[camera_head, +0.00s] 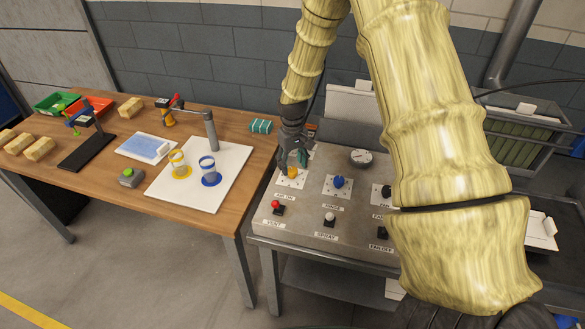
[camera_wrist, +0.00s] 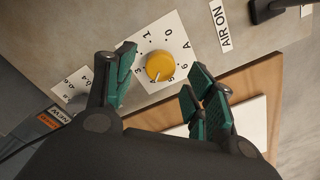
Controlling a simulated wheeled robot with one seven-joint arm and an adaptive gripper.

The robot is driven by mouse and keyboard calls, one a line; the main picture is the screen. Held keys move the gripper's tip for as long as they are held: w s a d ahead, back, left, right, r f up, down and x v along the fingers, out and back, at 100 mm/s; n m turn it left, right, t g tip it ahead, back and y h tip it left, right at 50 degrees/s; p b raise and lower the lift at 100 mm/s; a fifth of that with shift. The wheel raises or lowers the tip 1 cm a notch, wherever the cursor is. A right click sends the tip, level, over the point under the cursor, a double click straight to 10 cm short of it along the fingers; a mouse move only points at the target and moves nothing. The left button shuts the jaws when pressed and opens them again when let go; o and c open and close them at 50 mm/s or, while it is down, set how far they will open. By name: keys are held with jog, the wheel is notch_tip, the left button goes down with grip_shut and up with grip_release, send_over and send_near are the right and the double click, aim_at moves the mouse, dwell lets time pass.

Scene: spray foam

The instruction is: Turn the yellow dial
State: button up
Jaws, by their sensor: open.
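In the head view the yellow dial (camera_head: 292,171) is at the back left of the grey control panel (camera_head: 318,235), partly covered by my gripper. My gripper (camera_wrist: 160,88) is open, with one green-padded finger on each side of the dial in the picture. Whether the pads touch the dial cannot be told. In the head view my gripper (camera_head: 296,160) points down over the dial.
A blue dial (camera_head: 339,182), a black dial, a gauge (camera_head: 361,157) and several switches, including a red one (camera_head: 276,205), share the panel. A wooden table (camera_head: 100,180) on the left holds a white board (camera_head: 200,195) with two cups. My arm hides the panel's right part.

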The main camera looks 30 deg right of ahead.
aim_at(292, 170)
notch_tip(292, 170, up, 9)
dwell(0.4)
jog(key=shift+a, duration=0.1)
